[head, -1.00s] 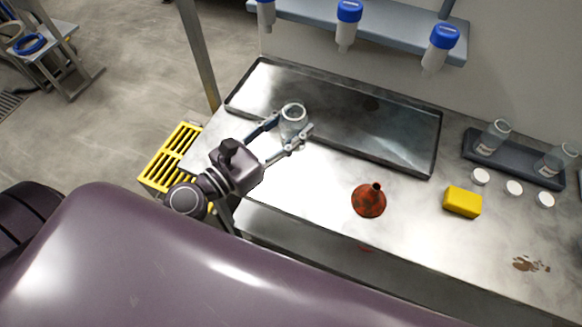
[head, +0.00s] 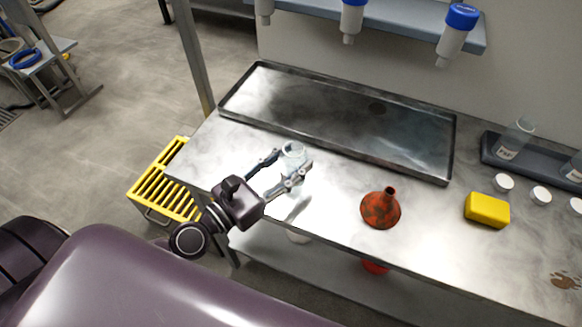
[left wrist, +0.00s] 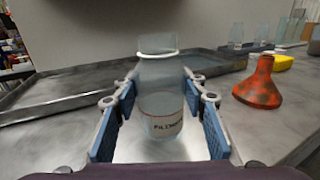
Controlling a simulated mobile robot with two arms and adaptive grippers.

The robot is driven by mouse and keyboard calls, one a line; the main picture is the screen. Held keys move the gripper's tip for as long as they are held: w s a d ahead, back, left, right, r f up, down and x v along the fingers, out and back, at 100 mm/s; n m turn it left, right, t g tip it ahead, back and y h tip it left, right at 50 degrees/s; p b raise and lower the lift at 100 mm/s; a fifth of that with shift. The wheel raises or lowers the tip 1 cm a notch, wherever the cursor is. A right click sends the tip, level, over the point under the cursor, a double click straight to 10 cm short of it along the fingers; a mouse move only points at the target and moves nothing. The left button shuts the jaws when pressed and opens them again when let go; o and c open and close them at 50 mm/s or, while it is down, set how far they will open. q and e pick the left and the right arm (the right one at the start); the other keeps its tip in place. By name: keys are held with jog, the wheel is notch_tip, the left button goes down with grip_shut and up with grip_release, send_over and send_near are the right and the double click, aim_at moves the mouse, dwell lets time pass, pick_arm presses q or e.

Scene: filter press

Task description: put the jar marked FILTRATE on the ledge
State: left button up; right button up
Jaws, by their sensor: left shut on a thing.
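A clear glass jar (head: 294,152) with a white ring at its neck is between the fingers of my left gripper (head: 281,172), which is shut on it. In the left wrist view the jar (left wrist: 160,102) is upright, and its small red-edged label is only partly legible, looking like FILTRATE. The jar is over the steel bench (head: 340,190), in front of the tray; I cannot tell its exact height. A blue-grey wall shelf (head: 410,27) that may be the ledge runs above the bench. My right gripper is not in view.
A shallow metal tray (head: 240,108) lies along the back of the bench. A rusty red funnel (head: 380,210), a yellow block (head: 487,210) and white lids (head: 503,182) stand to the right. A dark rack (head: 495,158) holds other jars. Blue-capped housings (head: 455,35) hang at the shelf.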

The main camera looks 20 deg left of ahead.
pick_arm(q)
jog(key=shift+f, duration=0.15)
jog(key=shift+f, duration=0.2)
jog(key=o, duration=1.2)
jog(key=shift+r, duration=0.1)
